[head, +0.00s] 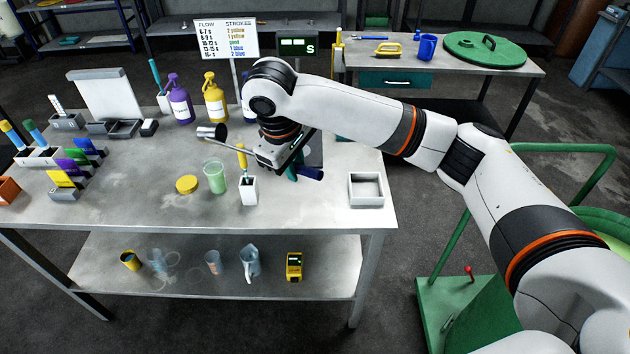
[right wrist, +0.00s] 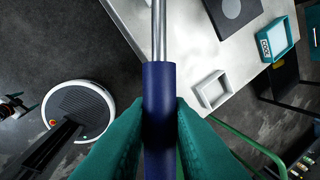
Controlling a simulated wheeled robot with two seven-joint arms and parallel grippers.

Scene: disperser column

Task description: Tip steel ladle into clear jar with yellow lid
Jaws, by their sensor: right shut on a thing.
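The steel ladle has a cup (head: 212,132), a thin steel rod and a dark blue handle, which fills the middle of the right wrist view (right wrist: 159,125). My right gripper (head: 292,171) has its teal fingers shut on this handle. The cup is up and left of the gripper, above the table, and looks turned on its side; its contents cannot be seen. The clear jar (head: 215,177) stands upright and open, with pale green content. Its yellow lid (head: 187,184) lies flat on the table to its left. The cup appears above and behind the jar. My left gripper is not in view.
A white holder (head: 249,191) with a yellow-handled tool stands right of the jar. Purple (head: 179,99) and yellow (head: 214,98) bottles stand behind. A square white tray (head: 366,189) sits near the table's right edge. The front strip of the table is clear.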

